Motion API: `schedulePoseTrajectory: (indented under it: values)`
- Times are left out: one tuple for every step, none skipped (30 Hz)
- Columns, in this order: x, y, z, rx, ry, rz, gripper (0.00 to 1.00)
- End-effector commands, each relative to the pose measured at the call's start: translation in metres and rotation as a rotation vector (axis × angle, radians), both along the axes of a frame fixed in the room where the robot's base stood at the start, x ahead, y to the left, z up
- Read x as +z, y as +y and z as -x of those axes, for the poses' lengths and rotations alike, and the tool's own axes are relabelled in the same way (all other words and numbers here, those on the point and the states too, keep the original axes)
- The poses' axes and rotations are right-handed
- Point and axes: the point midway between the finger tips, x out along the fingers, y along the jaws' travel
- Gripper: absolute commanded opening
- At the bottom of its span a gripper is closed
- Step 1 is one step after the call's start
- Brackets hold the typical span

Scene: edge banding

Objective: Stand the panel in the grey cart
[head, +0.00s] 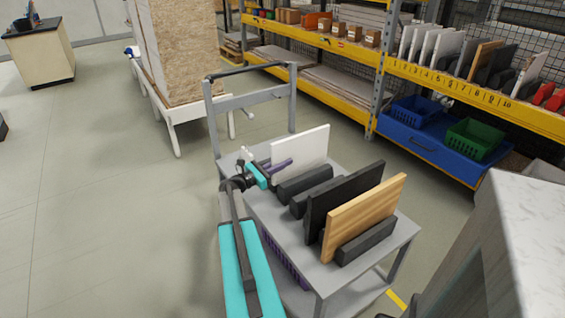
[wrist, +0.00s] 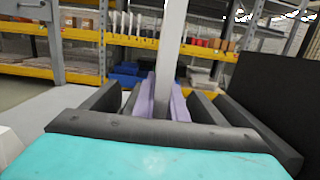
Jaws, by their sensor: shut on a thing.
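The white panel (head: 300,152) stands upright at the far end of the grey cart (head: 262,212). My gripper (head: 288,163) is shut on its left edge. In the wrist view the purple fingers of my gripper (wrist: 165,90) lie on both sides of the panel (wrist: 172,45), which shows edge-on. Dark blocks (head: 305,184) on the cart's top stand beside its lower part. The panel's bottom edge is hidden, so I cannot tell whether it rests on the cart.
A black panel (head: 345,195) and a wood-coloured panel (head: 370,213) stand between dark blocks at the cart's near end. A yellow shelf rack (head: 440,85) with panels and bins is behind. A grey cabinet (head: 500,245) is at the right. Floor at left is clear.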

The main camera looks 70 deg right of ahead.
Motion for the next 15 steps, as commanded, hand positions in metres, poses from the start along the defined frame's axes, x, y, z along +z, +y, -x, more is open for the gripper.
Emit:
schedulePoseTrajectory:
  values:
    - [-0.004, 0.000, 0.000, 0.000, 0.002, 0.003, 0.00]
    - [-0.006, 0.000, 0.000, 0.000, 0.002, 0.003, 0.00]
    - [-0.008, 0.000, 0.000, 0.000, 0.002, 0.003, 0.00]
    - [-0.010, 0.000, 0.000, 0.000, 0.002, 0.003, 0.00]
    - [-0.012, 0.000, 0.000, 0.000, 0.002, 0.003, 0.00]
    - [-0.014, 0.000, 0.000, 0.000, 0.002, 0.003, 0.00]
    - [-0.016, 0.000, 0.000, 0.000, 0.002, 0.003, 0.00]
    - [-0.018, 0.000, 0.000, 0.000, 0.002, 0.003, 0.00]
    - [-0.020, 0.000, 0.000, 0.000, 0.002, 0.003, 0.00]
    - [-0.021, 0.000, 0.000, 0.000, 0.001, 0.004, 0.00]
    - [-0.023, 0.000, 0.000, 0.000, 0.001, 0.004, 0.00]
    - [-0.026, 0.000, 0.000, 0.000, 0.001, 0.004, 0.00]
    - [-0.027, 0.000, 0.000, 0.000, 0.001, 0.004, 0.00]
    - [-0.029, 0.000, -0.001, 0.000, 0.001, 0.004, 0.00]
    - [-0.031, 0.000, -0.001, 0.000, 0.001, 0.004, 0.00]
